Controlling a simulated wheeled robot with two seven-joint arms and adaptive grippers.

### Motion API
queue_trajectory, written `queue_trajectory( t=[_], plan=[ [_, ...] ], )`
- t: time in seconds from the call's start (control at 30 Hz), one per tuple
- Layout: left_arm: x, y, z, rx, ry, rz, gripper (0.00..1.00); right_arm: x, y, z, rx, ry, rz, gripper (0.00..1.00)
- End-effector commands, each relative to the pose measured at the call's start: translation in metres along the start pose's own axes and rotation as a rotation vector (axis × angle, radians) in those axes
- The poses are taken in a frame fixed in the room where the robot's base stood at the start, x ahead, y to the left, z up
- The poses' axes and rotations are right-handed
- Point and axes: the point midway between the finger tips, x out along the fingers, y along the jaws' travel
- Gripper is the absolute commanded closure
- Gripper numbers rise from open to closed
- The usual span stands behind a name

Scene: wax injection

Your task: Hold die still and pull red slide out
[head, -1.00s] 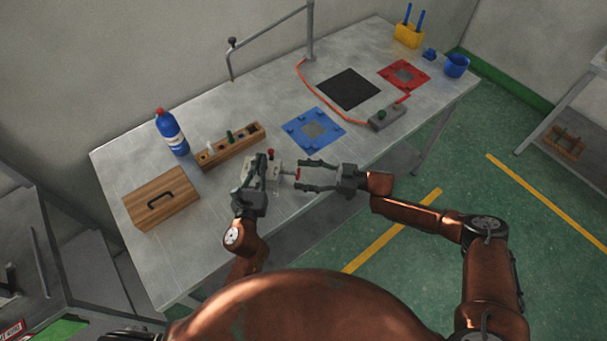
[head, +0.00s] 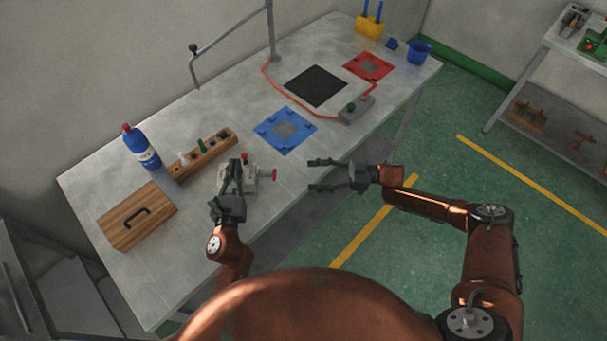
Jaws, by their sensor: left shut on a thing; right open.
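The grey metal die (head: 249,186) sits on the table near its front edge. A red knob (head: 244,157) stands on its top. The red slide (head: 272,175) sticks out of its right side on a short rod. My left gripper (head: 234,175) is shut on the die, with its fingers across the left part of it. My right gripper (head: 318,175) is open and empty. It is to the right of the red slide, with a clear gap, its fingers pointing left toward it.
A wooden box with a handle (head: 137,214), a blue bottle (head: 141,147) and a wooden rack (head: 203,154) stand left of the die. A blue mat (head: 284,145), black pad (head: 316,86) and red mat (head: 369,67) lie further back. The table (head: 215,254) has bare room in front.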

Motion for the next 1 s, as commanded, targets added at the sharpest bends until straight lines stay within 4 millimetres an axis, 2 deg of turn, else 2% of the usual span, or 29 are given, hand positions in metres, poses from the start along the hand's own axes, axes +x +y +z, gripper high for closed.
queue_trajectory(
  t=[0.43, 0.47, 0.73, 1.0],
  plan=[
    [-0.0001, 0.0006, -0.0005, 0.000, 0.001, 0.001, 1.00, -0.0042, 0.0000, 0.0001, 0.000, 0.000, 0.000, 0.44],
    [-0.0001, 0.0006, -0.0005, 0.000, 0.001, 0.001, 0.91, -0.0041, 0.0000, 0.0001, 0.000, 0.000, 0.000, 0.44],
    [-0.0001, 0.0000, -0.0002, 0.000, 0.000, 0.000, 0.73, -0.0039, 0.0000, 0.0000, 0.000, 0.000, 0.000, 0.44],
    [-0.0008, -0.0002, -0.0002, 0.000, 0.000, 0.000, 0.73, -0.0038, 0.0000, 0.0000, 0.000, 0.000, 0.000, 0.44]
  ],
)
